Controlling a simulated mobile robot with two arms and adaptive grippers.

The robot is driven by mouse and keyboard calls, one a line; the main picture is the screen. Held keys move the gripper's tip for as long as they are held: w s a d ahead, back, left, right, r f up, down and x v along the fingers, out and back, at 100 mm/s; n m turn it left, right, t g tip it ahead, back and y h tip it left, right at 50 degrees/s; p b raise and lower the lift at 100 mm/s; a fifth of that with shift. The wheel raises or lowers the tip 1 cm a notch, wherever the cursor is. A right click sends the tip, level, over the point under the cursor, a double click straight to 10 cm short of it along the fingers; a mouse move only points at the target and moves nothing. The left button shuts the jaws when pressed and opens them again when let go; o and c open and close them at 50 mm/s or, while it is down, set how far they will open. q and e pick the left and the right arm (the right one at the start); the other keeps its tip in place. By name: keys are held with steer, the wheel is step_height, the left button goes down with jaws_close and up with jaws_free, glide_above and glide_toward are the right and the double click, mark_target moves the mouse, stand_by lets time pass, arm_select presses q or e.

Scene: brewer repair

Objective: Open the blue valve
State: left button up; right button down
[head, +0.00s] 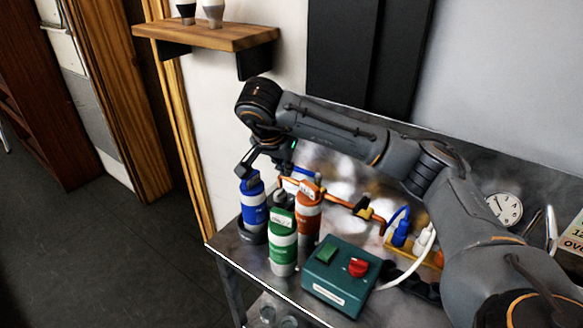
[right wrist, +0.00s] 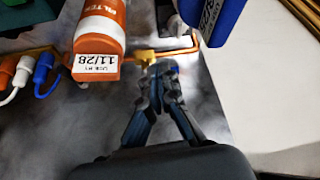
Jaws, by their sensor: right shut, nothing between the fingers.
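A small blue piece (head: 301,172), which looks like the blue valve's handle, shows behind the orange and green bottles in the head view. I cannot tell its position clearly. Copper pipe (right wrist: 182,50) with a brass fitting (right wrist: 145,57) runs between the orange and blue bottles in the right wrist view. My right gripper (right wrist: 162,70) is shut and empty, its fingertips close to this fitting; I cannot tell whether they touch. In the head view the right gripper (head: 262,160) hangs down behind the blue bottle, partly hidden. My left gripper is not in view.
A blue bottle (head: 254,215), a green bottle (head: 283,245) and an orange bottle (head: 308,215) stand close together on the metal table (head: 232,262). A teal switch box (head: 335,285) stands in front. A yellow-handled valve (head: 366,212) and a gauge (head: 504,208) are farther right.

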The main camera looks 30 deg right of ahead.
mark_target(296, 168)
steer(key=w+d+f+p, duration=0.1)
steer(key=d+f, duration=0.1)
steer(key=w+d+f+p, duration=0.1)
steer(key=w+d+f, duration=0.1)
steer(key=w+d+f+p, duration=0.1)
steer(key=d+f, duration=0.1)
steer(key=f, duration=0.1)
steer(key=shift+w+d, duration=0.1)
steer(key=shift+w, duration=0.1)
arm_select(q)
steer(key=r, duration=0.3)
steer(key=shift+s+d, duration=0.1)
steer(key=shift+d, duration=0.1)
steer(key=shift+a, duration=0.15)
arm_select(e)
steer(key=shift+w+d+b, duration=0.15)
steer(key=shift+w+b, duration=0.15)
steer(key=shift+w+d, duration=0.25)
steer(key=shift+w, duration=0.2)
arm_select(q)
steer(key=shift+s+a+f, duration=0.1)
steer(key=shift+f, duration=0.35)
